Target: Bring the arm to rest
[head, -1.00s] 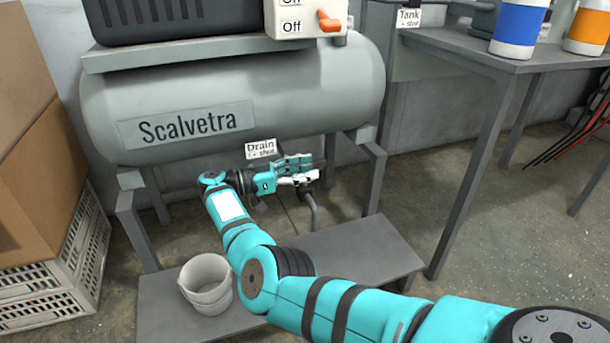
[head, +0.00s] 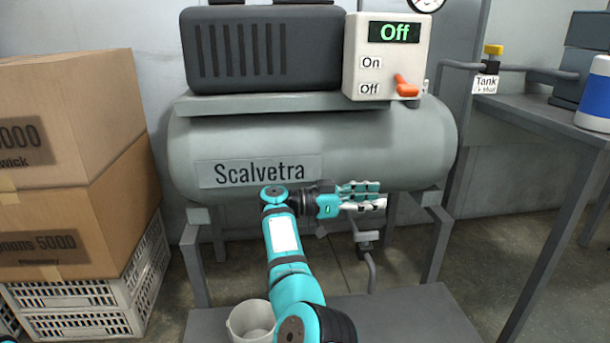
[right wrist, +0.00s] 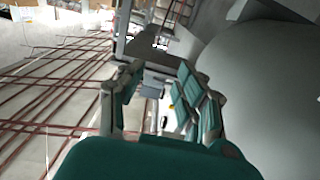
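My right gripper (head: 378,196) is in front of the lower side of the grey Scalvetra tank (head: 300,135), pointing right. In the right wrist view its fingers (right wrist: 158,85) stand apart with nothing between them, and the tank's curved side (right wrist: 262,85) is close on the right. My right arm reaches up from the bottom of the head view to it. The gripper partly hides the area around the drain pipe (head: 368,262) below the tank. My left gripper is not in view.
A control box (head: 385,58) reads "Off" in green and has an orange lever (head: 405,87). A white bucket (head: 250,322) stands on the low grey platform (head: 420,315). Cardboard boxes (head: 75,150) on crates are at left; a grey table (head: 550,120) is at right.

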